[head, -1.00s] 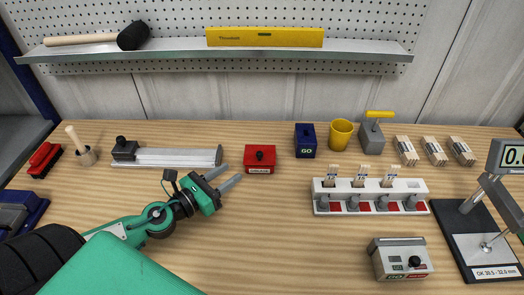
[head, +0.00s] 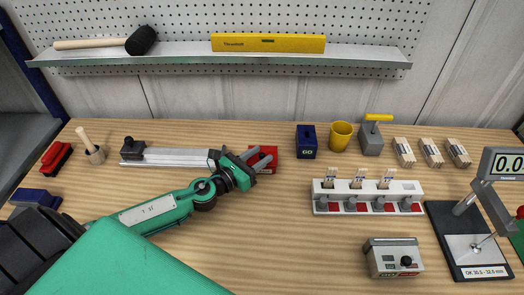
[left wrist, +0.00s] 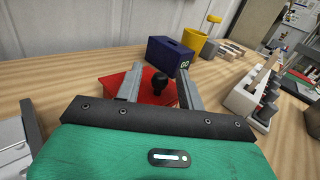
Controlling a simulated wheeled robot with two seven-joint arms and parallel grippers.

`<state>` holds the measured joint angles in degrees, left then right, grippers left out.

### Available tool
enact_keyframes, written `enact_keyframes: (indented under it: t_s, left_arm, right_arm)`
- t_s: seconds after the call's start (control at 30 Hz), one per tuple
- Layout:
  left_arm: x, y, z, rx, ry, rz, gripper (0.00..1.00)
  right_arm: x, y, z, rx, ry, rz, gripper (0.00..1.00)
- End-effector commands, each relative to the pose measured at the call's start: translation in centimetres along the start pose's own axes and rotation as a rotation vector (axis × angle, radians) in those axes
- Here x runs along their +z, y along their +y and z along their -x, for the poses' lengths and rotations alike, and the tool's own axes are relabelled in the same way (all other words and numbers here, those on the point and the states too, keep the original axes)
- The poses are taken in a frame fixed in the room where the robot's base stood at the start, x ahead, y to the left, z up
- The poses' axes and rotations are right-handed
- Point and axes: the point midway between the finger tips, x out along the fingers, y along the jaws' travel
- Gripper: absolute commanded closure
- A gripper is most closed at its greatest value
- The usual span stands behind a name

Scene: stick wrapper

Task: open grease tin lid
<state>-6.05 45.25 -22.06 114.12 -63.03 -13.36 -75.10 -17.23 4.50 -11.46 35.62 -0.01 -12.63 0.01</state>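The red grease tin (head: 268,166) sits on the workbench left of the blue GO box, partly hidden by my left gripper in the head view. In the left wrist view the red tin (left wrist: 115,86) shows with a black knob (left wrist: 160,82) on its lid. My left gripper (head: 262,161) is open, its grey fingers reaching over the tin. In the left wrist view the left gripper's fingers (left wrist: 157,88) stand apart with the knob between them, nearer the right finger. I cannot tell whether they touch it. The lid looks closed. My right gripper is not in view.
The blue GO box (head: 306,141) and a yellow cup (head: 341,136) stand right of the tin. A grey rail (head: 178,156) lies left of it. A white rack (head: 366,199) and a grey box (head: 393,258) stand further right. The front middle of the bench is clear.

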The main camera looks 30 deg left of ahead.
Motion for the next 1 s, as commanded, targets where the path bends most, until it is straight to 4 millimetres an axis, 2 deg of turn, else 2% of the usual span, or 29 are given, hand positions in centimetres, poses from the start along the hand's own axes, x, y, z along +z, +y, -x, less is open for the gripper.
enact_keyframes:
  t_s: [0.2,0.53,0.73,1.0]
  left_arm:
    - [0.1,0.0,-1.4,0.000,0.000,0.000,0.61]
    - [0.0,0.0,-1.6,-0.001,0.001,0.000,0.61]
    - [0.0,0.0,-1.5,0.000,0.001,0.000,1.00]
    - [0.1,0.1,-1.5,0.000,0.004,0.003,1.00]
  right_arm:
    - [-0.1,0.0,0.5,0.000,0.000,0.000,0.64]
    - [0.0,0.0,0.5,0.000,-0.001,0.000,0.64]
    - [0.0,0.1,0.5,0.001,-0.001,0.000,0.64]
    - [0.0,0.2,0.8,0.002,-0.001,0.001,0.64]
